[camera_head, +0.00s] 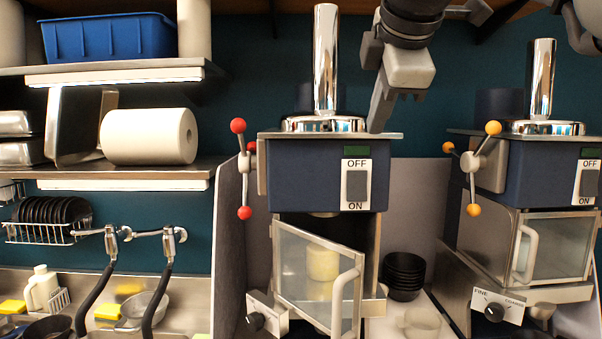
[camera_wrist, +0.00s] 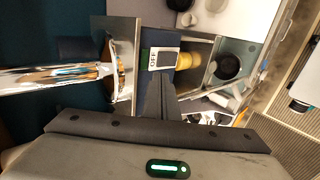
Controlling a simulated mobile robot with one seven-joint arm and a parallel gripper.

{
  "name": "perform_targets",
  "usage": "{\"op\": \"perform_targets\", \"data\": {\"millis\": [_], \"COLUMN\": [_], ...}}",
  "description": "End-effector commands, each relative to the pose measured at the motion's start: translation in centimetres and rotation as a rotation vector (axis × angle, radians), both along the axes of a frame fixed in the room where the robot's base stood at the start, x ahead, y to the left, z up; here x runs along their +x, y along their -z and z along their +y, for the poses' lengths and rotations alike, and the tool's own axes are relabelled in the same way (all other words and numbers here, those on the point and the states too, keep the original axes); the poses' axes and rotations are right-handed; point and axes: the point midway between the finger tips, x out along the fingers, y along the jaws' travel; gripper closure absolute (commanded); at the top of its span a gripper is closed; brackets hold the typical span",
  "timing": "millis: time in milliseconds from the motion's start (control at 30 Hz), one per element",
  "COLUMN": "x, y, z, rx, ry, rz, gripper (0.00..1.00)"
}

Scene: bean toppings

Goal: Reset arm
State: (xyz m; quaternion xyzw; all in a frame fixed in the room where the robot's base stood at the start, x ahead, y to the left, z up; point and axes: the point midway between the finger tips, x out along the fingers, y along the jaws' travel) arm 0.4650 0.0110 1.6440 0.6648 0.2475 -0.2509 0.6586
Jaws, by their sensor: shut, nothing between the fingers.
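My gripper (camera_head: 378,122) is raised beside the chrome cylinder on top of the left blue machine (camera_head: 325,178). Its fingers are shut and point down toward the machine's top right edge. I cannot tell whether they touch it. In the wrist view my gripper (camera_wrist: 158,85) shows its closed fingers near the OFF/ON switch panel (camera_wrist: 163,60), with nothing held. The left machine's glass door (camera_head: 312,277) stands partly open, and a yellow container (camera_head: 323,264) is inside.
A second blue machine (camera_head: 535,175), with yellow knobs, stands at the right with its door (camera_head: 560,245) apparently closed. Black stacked bowls (camera_head: 403,272) sit between the machines. Shelves on the left hold a blue bin (camera_head: 108,38) and a paper roll (camera_head: 150,137).

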Motion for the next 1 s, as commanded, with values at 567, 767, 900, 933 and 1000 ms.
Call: {"op": "perform_targets", "data": {"millis": [567,767,900,933,1000], "x": [-14.3,-18.5,-19.4,-19.5,-19.5], "y": [27.7,34.9,36.5,36.6,36.6], "z": [-1.0,-1.1,-1.1,-1.1,-1.1], "rx": [0.792,0.942,0.976,0.977,0.978], "ry": [0.916,1.168,1.225,1.229,1.231], "rz": [0.245,0.276,0.28,0.281,0.281], "gripper": [1.0,1.0,1.0,1.0,1.0]}}
